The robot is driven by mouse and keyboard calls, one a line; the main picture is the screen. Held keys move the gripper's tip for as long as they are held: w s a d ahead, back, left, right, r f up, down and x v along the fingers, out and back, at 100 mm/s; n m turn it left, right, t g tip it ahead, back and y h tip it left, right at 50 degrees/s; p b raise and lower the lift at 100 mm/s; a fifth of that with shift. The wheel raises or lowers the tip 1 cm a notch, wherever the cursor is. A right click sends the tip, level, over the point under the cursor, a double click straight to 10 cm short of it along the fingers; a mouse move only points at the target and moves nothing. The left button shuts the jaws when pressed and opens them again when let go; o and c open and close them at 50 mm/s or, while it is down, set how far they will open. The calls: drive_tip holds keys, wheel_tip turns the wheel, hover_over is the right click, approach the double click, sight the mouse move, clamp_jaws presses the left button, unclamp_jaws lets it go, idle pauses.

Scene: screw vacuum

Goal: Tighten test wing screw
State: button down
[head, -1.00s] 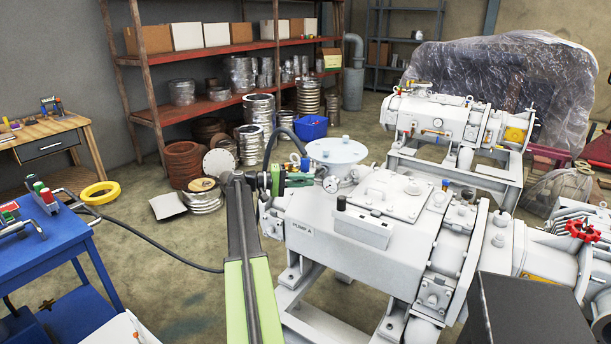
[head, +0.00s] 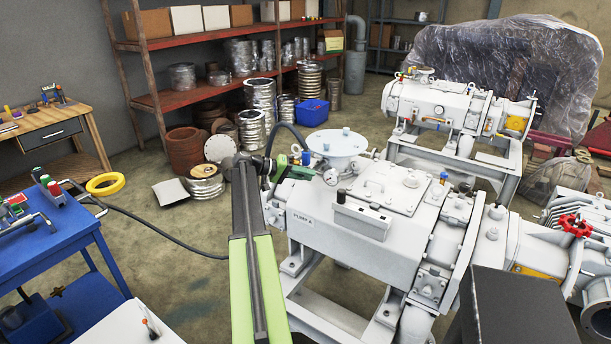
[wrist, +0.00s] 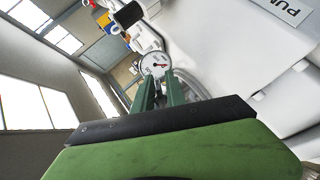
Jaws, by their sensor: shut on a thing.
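The white pump marked PUMP A (head: 300,222) stands in the middle of the head view. A round white dial gauge (head: 331,177) sits at its left end, and the gauge also shows in the wrist view (wrist: 155,63). My gripper (head: 306,173) reaches in from the left, just beside the gauge. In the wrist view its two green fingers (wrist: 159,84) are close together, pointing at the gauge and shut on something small. I take this to be the test wing screw, but the fingers mostly hide it and its wings cannot be made out.
A white round flange (head: 337,143) stands just behind my gripper. A grey box with buttons (head: 362,220) lies on the pump top. A second pump (head: 440,108) is behind. A blue cart (head: 62,245) is at left. Open floor lies between cart and pump.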

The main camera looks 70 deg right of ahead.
drive_tip(key=shift+w+d+r, duration=0.1)
drive_tip(key=shift+d+r, duration=0.05)
drive_tip(key=c, duration=1.6)
unclamp_jaws()
drive_tip(key=p+v, duration=0.6)
drive_tip(key=v, duration=1.1)
drive_tip(key=shift+a, duration=0.25)
